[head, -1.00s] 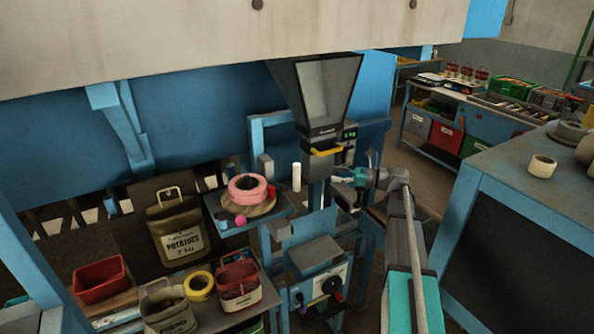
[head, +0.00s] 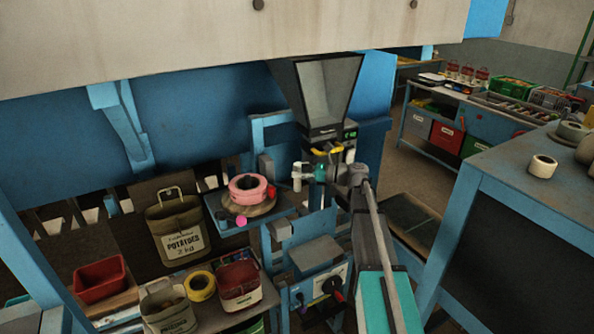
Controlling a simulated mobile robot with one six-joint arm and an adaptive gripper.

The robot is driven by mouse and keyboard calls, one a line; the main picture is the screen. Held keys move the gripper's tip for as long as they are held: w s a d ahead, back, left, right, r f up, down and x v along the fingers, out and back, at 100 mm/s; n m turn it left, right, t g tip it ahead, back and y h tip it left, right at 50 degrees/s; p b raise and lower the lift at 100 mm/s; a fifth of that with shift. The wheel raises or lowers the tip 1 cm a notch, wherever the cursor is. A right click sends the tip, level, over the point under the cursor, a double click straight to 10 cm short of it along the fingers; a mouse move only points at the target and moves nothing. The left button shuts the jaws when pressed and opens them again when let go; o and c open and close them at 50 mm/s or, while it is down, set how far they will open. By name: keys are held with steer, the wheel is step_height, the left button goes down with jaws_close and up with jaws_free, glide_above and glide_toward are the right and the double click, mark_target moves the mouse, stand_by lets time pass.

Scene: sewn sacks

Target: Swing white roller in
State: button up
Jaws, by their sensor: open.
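The white roller (head: 297,184) is a short upright white cylinder at the left side of the blue machine frame, just right of the pink roll. My gripper (head: 301,172) is level with its upper part, reaching in from the right with its tips pointing left. The jaws are open and overlap the roller in the picture. They partly hide it, and I cannot tell whether they touch it.
The dark hopper (head: 327,95) with a yellow handle (head: 327,150) hangs just above my gripper. A grey-topped box (head: 315,252) with knobs stands below. A workbench (head: 520,165) is at right.

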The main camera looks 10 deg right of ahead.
steer(key=shift+w+a, duration=0.15)
steer(key=shift+a, duration=0.15)
jaws_close()
stand_by(0.3)
